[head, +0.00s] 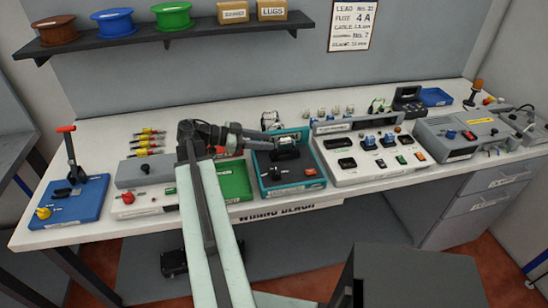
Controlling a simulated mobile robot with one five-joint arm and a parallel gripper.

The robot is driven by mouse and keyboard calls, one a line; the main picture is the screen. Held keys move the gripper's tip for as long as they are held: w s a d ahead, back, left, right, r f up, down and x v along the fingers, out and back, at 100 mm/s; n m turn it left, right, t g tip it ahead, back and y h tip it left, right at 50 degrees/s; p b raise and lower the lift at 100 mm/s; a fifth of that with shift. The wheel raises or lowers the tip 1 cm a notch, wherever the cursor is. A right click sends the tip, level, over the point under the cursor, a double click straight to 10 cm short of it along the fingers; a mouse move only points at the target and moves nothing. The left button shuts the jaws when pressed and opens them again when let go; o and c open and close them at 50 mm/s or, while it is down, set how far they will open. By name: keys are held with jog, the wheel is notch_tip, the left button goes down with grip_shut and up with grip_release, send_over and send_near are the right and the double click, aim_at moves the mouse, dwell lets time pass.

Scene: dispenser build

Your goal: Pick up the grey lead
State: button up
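My gripper (286,141) is over the back part of a teal-edged unit (262,180), at the end of my dark arm reaching in from the left. Its fingers are too small and dark to show whether they are open or shut, or hold anything. I cannot pick out the grey lead for certain. A small pale, looped item (270,120) stands behind my gripper, partly hidden by it; I cannot tell what it is.
Several yellow-and-red pieces (150,141) lie at the bench's left, near a blue lever unit (75,205). A green tray (236,182) is left of the teal unit. A white panel (345,178) and grey instrument (430,135) stand right. A shelf (180,32) holds spools.

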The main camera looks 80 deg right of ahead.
aim_at(286, 139)
jog(key=shift+r+b+x, duration=0.15)
jog(key=shift+b+x, duration=0.25)
jog(key=shift+x, duration=1.55)
jog(key=shift+r+b+x, duration=0.2)
jog(key=shift+b+x, duration=0.15)
jog(key=shift+x, duration=1.6)
grip_shut()
